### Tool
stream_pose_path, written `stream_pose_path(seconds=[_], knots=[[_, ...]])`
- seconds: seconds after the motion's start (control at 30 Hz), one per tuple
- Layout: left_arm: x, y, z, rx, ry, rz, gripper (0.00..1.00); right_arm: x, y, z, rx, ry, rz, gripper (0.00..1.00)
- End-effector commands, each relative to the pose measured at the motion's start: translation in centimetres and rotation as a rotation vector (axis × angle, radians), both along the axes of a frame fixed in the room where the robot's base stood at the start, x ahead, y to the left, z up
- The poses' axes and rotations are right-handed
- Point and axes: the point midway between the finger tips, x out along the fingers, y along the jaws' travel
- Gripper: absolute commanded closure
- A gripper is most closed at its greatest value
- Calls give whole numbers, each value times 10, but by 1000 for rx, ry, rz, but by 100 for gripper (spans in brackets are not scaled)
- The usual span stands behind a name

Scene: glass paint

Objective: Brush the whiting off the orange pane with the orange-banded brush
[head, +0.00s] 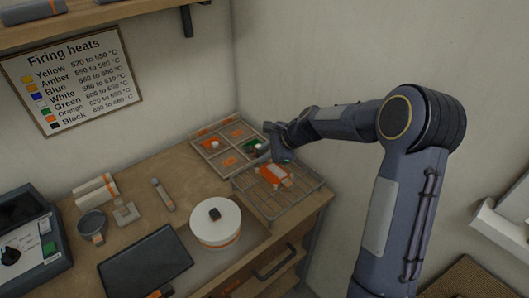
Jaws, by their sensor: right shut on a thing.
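The orange pane (269,170) lies on the wire rack (305,194) at the table's right end, with pale patches on and beside it. My right gripper (268,152) reaches in from the right, over the back of the rack and beside the divided tray. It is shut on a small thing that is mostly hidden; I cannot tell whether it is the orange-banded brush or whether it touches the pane. A bit of green shows by the gripper. My left gripper is not in view.
The divided tray (213,170) holds orange and green pieces behind the rack. A white round pot (215,234) with an orange band, a dark slab (145,262), a dark cup (91,222) and a slim tool (162,194) stand or lie to the left. A drawer is partly open below.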

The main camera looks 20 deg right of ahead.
Motion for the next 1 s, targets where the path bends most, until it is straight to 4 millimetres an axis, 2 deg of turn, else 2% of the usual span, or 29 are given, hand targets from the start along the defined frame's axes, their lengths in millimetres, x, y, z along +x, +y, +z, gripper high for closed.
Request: stream_pose_path(seconds=[0.43, 0.8, 1.0], knots=[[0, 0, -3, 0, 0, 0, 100, -2, -1, -3, 0, 0, -1, 100], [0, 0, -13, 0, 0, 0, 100, -27, -10, -5, 0, 2, -1, 100], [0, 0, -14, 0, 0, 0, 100, -32, -12, -4, 0, 3, -1, 100]])
